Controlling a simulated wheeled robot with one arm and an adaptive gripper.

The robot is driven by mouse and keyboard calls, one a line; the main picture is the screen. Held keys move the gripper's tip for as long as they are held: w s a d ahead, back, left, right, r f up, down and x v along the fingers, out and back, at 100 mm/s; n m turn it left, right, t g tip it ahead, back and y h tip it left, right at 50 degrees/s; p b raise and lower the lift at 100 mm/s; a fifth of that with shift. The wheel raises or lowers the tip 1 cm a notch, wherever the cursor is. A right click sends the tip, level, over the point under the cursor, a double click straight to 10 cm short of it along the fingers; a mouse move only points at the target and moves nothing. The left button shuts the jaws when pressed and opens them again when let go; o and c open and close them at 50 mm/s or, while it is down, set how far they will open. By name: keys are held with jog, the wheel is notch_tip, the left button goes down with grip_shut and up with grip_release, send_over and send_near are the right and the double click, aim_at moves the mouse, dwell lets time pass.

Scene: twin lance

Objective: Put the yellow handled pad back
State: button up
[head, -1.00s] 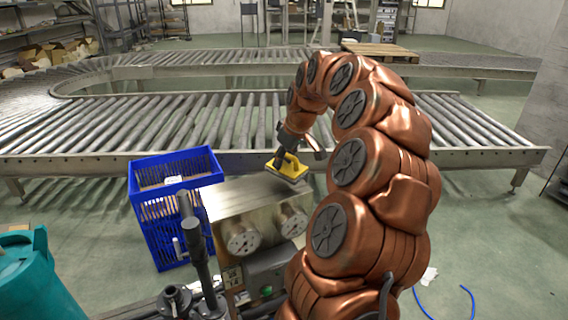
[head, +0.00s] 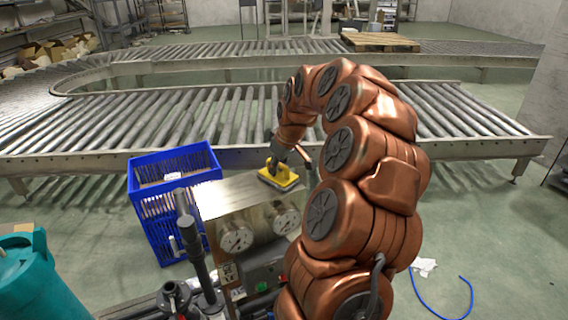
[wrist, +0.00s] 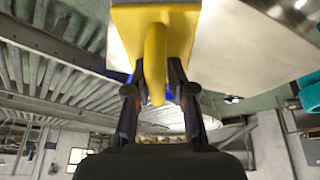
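The yellow handled pad (head: 280,180) is at the far right corner of the top of a metal box with dials (head: 232,192). It lies level, on that top or just above it; I cannot tell which. My gripper (head: 277,156) is above the pad, with its fingers on its handle. In the wrist view my gripper (wrist: 156,75) has one finger on each side of the yellow handle (wrist: 155,60), shut on it. The pad's plate (wrist: 185,25) shows beyond the handle, and its underside is hidden.
A blue crate (head: 133,180) stands left of the metal box. A roller conveyor (head: 110,125) runs behind it. Dark upright pipes (head: 188,235) stand in front, and a teal container (head: 35,280) is at the lower left. A blue cable (head: 470,295) lies on the floor at right.

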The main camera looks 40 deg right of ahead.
jog(key=o, duration=0.8)
jog(key=shift+d, duration=0.1)
jog(key=shift+c, duration=0.2)
jog(key=shift+r, duration=0.2)
jog(key=shift+r, duration=0.25)
jog(key=b+v, duration=0.3)
jog(key=v, duration=0.8)
jog(key=shift+s+b, duration=0.25)
jog(key=shift+b, duration=0.05)
jog(key=shift+r, duration=0.1)
